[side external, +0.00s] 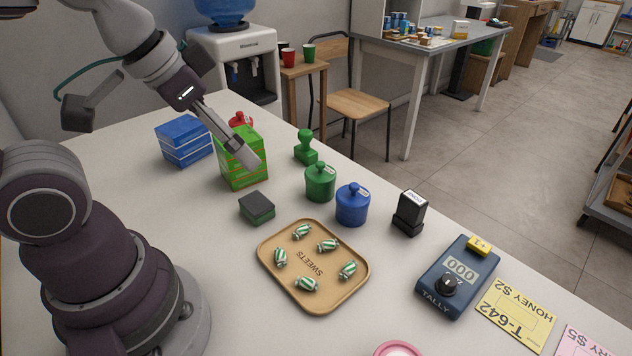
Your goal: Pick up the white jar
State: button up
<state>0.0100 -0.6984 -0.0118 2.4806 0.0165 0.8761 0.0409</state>
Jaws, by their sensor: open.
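I cannot make out a white jar in the side external view. A lidded green jar (320,183) and a lidded blue jar (352,205) stand side by side near the middle of the counter. A red knobbed top (239,119) shows behind the green box (241,172); the rest of it is hidden. My gripper (250,158) is open, pointing down and right, and overlaps the green box in the picture. I cannot tell whether it touches the box. Nothing shows between its fingers.
A blue box stack (184,140), green stamp (305,148), dark-topped green block (257,208), sweets tray (263,262), black stamp (409,213) and tally counter (457,277) stand on the counter. A pink-rimmed item (398,347) is cut off at the bottom. Clear counter lies between them.

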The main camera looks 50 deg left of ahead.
jog(key=w+d+f+m+g+h, duration=0.1)
jog(key=w+d+f+m+g, duration=0.1)
jog(key=w+d+f+m, duration=0.3)
jog(key=m+g+h, duration=0.4)
jog(key=m+h, duration=0.1)
jog(key=m, duration=0.7)
send_over(394, 347)
jog(key=s+a, duration=0.1)
jog(key=a, duration=0.1)
notch_tip(394, 347, down, 6)
jog(key=x, duration=1)
jog(key=shift+f, duration=0.4)
jog(key=c, duration=1.2)
